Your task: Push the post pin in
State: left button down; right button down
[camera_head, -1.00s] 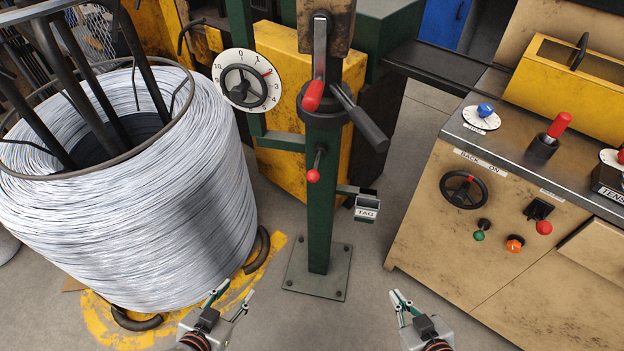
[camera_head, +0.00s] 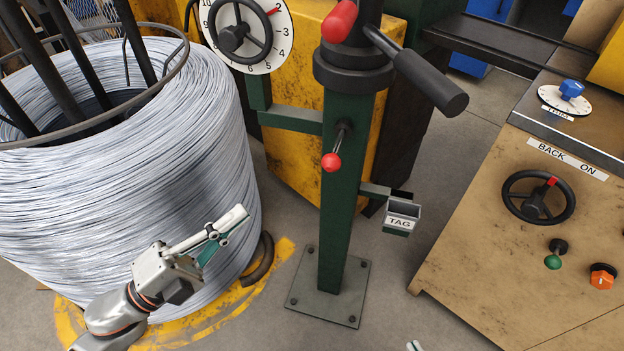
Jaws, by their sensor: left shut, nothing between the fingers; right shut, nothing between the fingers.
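The post pin (camera_head: 331,162) is a dark shaft with a red ball knob, standing out from the front of the green post (camera_head: 345,215) below its black collar. A length of shaft shows between knob and post. My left gripper (camera_head: 236,222) is shut and empty, lower left of the pin, in front of the wire coil and apart from the post. Only the fingertips of my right gripper (camera_head: 414,346) show at the bottom edge, below and right of the pin. It is shut and empty; the rest is out of frame.
The wire coil (camera_head: 110,180) fills the left. A dial with a handwheel (camera_head: 246,38) and a black lever (camera_head: 430,82) sit above the pin. A TAG box (camera_head: 402,218) juts from the post's right. A tan control cabinet (camera_head: 490,230) stands right. The floor around the post's base plate is clear.

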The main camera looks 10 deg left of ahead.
pick_arm(q)
jog(key=f+m+g, duration=0.1)
jog(key=f, duration=0.1)
jog(key=m+h, duration=0.1)
send_near(324, 168)
jog(key=shift+g, duration=0.3)
jog(key=x, duration=0.6)
jog(key=shift+w+d+r+p, duration=0.1)
jog(key=shift+w+d+p, duration=0.1)
jog(key=shift+w+p, duration=0.2)
pick_arm(e)
jog(key=shift+s+d+f+h, duration=0.3)
jog(key=shift+s+d+f, duration=0.15)
jog(key=shift+d+f, duration=0.2)
pick_arm(q)
jog(key=shift+w, duration=0.1)
jog(key=w, duration=0.3)
jog(key=w+d+p, duration=0.1)
jog(key=w, duration=0.1)
pick_arm(e)
jog(key=shift+s+d, duration=0.15)
